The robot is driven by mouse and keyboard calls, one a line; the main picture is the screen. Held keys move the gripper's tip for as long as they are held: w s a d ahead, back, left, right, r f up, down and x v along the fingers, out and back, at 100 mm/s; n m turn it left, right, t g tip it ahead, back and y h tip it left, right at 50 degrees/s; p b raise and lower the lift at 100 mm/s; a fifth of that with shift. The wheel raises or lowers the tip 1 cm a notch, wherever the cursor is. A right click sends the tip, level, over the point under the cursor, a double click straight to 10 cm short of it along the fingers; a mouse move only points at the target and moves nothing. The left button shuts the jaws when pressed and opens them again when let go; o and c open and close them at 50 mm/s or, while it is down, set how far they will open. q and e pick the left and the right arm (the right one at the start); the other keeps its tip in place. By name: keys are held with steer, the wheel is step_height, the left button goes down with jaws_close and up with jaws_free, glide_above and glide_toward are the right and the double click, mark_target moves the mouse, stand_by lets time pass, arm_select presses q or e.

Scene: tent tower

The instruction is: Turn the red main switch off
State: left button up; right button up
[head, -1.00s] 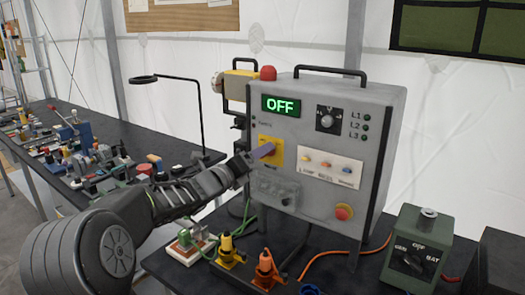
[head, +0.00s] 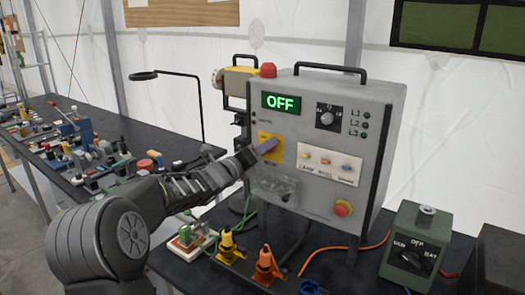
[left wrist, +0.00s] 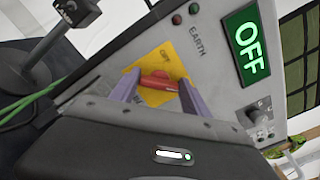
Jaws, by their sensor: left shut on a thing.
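The red main switch (left wrist: 156,82) sits on a yellow plate (left wrist: 162,60) on the front of a grey control box (head: 380,110). In the left wrist view the red handle lies between my two purple fingertips. In the head view the yellow plate (head: 276,154) shows, but my left gripper (head: 266,147) hides most of the switch. My left gripper is shut on the red handle. A green-lit display (head: 280,102) above the switch reads OFF; it also shows in the left wrist view (left wrist: 247,47). My right gripper is not in view.
The box also carries a black rotary knob (head: 327,118), a white panel of small switches (head: 330,165) and a red push button (head: 343,208). Yellow (head: 228,248) and orange (head: 265,266) connectors stand in front of it. A green selector box (head: 415,245) stands at the right.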

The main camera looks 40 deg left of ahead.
arm_select(q)
steer(key=c, duration=0.6)
steer(key=shift+o, duration=0.2)
steer(key=shift+n, duration=0.4)
steer(key=n, duration=0.5)
steer(key=n+p, duration=0.1)
steer(key=n, duration=0.5)
steer(key=f+n, duration=0.1)
steer(key=n, duration=0.5)
steer(key=o, duration=1.4)
